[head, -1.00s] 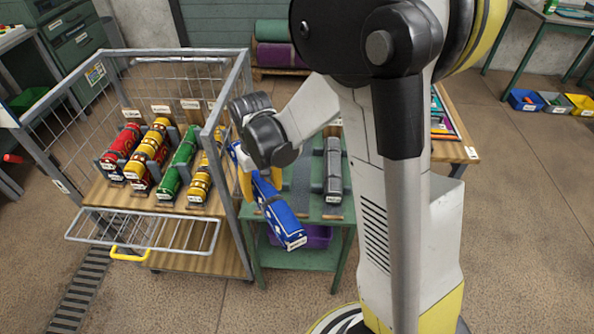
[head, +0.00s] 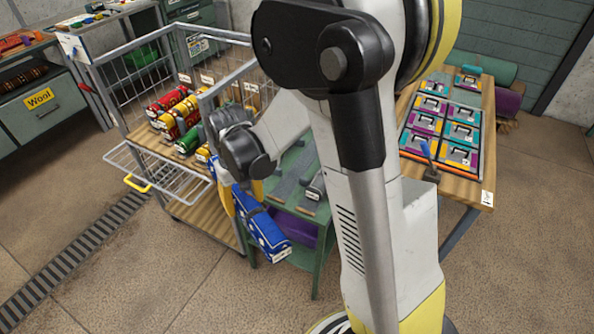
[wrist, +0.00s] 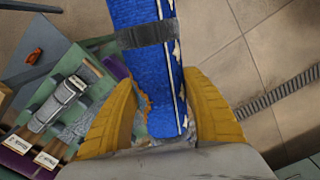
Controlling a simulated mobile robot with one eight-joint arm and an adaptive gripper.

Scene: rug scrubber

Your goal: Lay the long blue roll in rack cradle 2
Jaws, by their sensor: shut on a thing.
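The long blue roll (head: 264,232) has white markings and a dark strap, and hangs tilted in my gripper (head: 238,200) in front of the green bench. In the wrist view the blue roll (wrist: 150,75) runs up between the yellow fingers of my gripper (wrist: 162,115), which are shut on it. Part of the roll is hidden behind the gripper in the head view.
A wooden table (head: 470,180) with coloured panels stands at right. The cart's front gate (head: 160,172) is lowered. Open floor lies in front.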

